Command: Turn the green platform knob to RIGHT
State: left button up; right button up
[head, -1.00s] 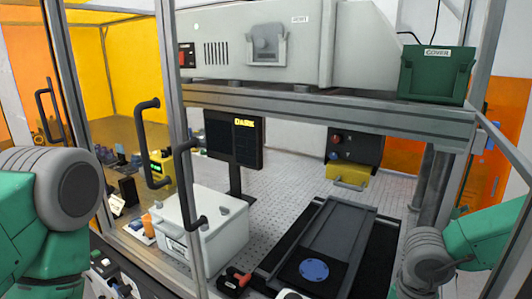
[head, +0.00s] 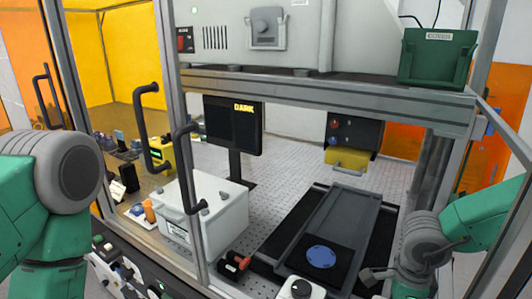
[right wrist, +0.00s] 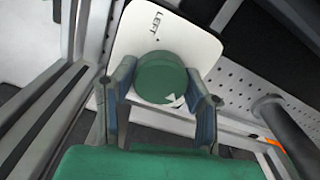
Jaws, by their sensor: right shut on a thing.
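The green platform knob (right wrist: 162,78) is round and sits on a white plate (right wrist: 188,40) in the right wrist view. A white mark shows at the knob's lower right edge. My right gripper (right wrist: 160,88) is shut on the knob, one finger on each side. In the head view my right arm (head: 425,245) is at the lower right, and the knob cannot be made out. My left arm (head: 65,185) is at the left edge; its gripper is out of the picture.
A dark platform (head: 360,210) bears a blue disc (head: 320,257). A white-cased black knob (head: 299,289) and a red-and-black handle (head: 234,262) lie in front. A white box (head: 222,215), a DARK display (head: 233,125) and frame posts with black handles (head: 186,165) stand left.

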jog(key=o, duration=1.3)
jog(key=shift+w, duration=0.1)
jog(key=shift+r, duration=0.1)
jog(key=shift+r, duration=2.95)
jog(key=shift+c, duration=0.3)
